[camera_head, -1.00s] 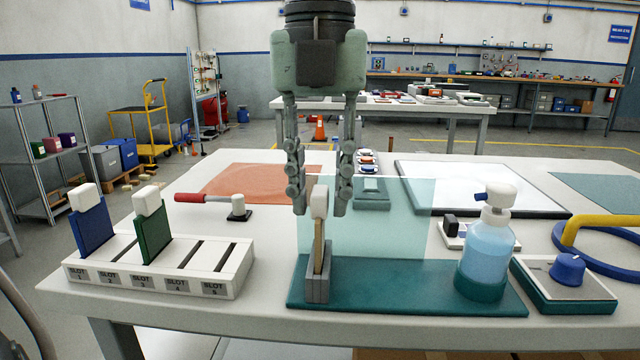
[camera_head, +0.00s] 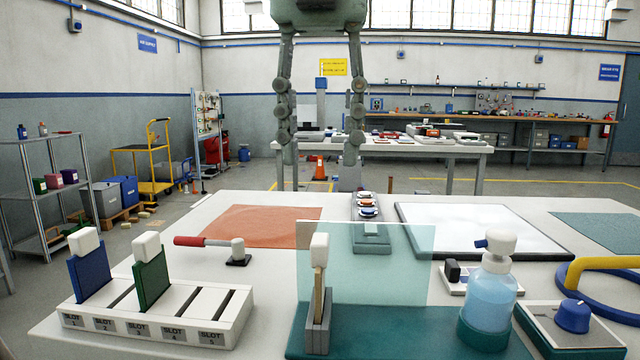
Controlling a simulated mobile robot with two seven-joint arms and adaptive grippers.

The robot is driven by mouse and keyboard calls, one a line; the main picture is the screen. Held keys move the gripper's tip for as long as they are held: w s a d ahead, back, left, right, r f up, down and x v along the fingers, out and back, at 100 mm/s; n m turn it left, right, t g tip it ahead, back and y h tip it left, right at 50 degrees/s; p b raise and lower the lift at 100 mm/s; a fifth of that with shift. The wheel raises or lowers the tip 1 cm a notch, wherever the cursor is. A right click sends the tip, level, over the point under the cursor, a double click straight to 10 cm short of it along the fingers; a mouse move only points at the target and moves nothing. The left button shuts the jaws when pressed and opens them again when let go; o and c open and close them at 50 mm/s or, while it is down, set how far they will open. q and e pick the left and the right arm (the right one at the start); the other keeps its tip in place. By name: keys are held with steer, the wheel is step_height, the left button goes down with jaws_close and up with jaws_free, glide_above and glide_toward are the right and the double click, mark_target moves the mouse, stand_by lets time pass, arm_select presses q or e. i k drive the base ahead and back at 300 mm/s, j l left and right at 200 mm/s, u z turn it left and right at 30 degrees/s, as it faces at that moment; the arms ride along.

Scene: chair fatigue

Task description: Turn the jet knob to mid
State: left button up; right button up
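The blue knob (camera_head: 573,315) sits on a dial box (camera_head: 560,328) with a pale top and teal base, at the table's right front. A small pale mark shows on the knob's upper edge; I cannot read any setting labels. My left gripper (camera_head: 320,165) hangs above the table at upper centre, fingers pointing down and spread apart. It is open, with nothing between the fingers, well to the left of the knob and higher in the picture. My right gripper is not in view.
A pump bottle (camera_head: 490,290) stands just left of the dial box. A blue ring with a yellow handle (camera_head: 605,262) lies behind it. A clear teal panel (camera_head: 390,262) and a white-topped stick in a grey holder (camera_head: 318,310) stand at centre. A slotted rack (camera_head: 150,320) is at left.

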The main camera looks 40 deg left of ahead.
mark_target(573, 315)
steer(key=k+l, duration=1.2)
steer(key=k, duration=0.1)
